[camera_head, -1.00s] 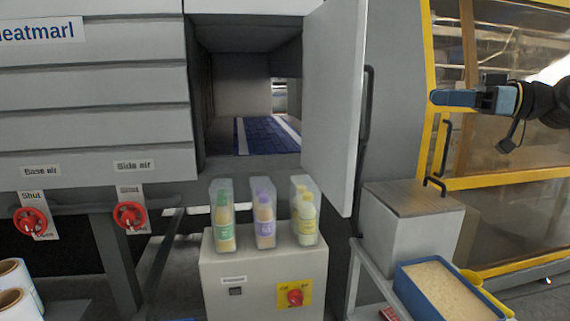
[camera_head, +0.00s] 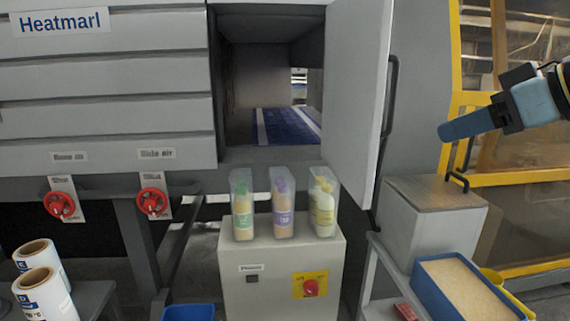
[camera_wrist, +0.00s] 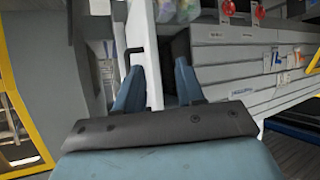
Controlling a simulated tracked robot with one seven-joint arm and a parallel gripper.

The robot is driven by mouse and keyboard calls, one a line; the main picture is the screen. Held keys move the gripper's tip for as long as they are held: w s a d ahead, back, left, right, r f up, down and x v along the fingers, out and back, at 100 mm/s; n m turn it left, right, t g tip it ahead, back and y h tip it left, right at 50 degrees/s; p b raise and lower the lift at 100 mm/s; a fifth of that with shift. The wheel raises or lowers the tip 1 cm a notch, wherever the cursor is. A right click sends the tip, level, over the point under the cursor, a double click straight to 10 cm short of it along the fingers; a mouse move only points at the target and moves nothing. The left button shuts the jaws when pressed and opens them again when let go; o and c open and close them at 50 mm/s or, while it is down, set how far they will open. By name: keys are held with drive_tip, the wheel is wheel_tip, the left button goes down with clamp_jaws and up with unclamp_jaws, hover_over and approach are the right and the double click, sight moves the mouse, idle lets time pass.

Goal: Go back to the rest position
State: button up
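My gripper (camera_head: 446,131) is at the right of the head view, in front of the yellow-framed panel and above the grey box, touching nothing that I can see. In the wrist view my gripper (camera_wrist: 160,75) shows two blue fingers with a clear gap between them and nothing held. The heater's grey door (camera_head: 358,100) stands open to the left of my gripper. The door handle (camera_head: 388,95) is on its right side.
Three clear holders with bottles (camera_head: 283,208) stand on a grey cabinet (camera_head: 280,270). A grey lidded box (camera_head: 425,225) and a blue tray of pale grains (camera_head: 425,285) lie below my gripper. White rolls (camera_head: 40,290) are at lower left. Red valves (camera_head: 152,203) are on the left.

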wheel_tip(320, 180, down, 16)
drive_tip(key=w+a+m+g+h, duration=0.1)
drive_tip(key=a+m+g+h, duration=0.1)
drive_tip(key=m+g+h, duration=0.2)
drive_tip(key=m+h, duration=0.2)
drive_tip(key=shift+w+f+m+g, duration=0.2)
drive_tip(key=shift+w+m+g, duration=0.1)
drive_tip(key=shift+w+m, duration=0.1)
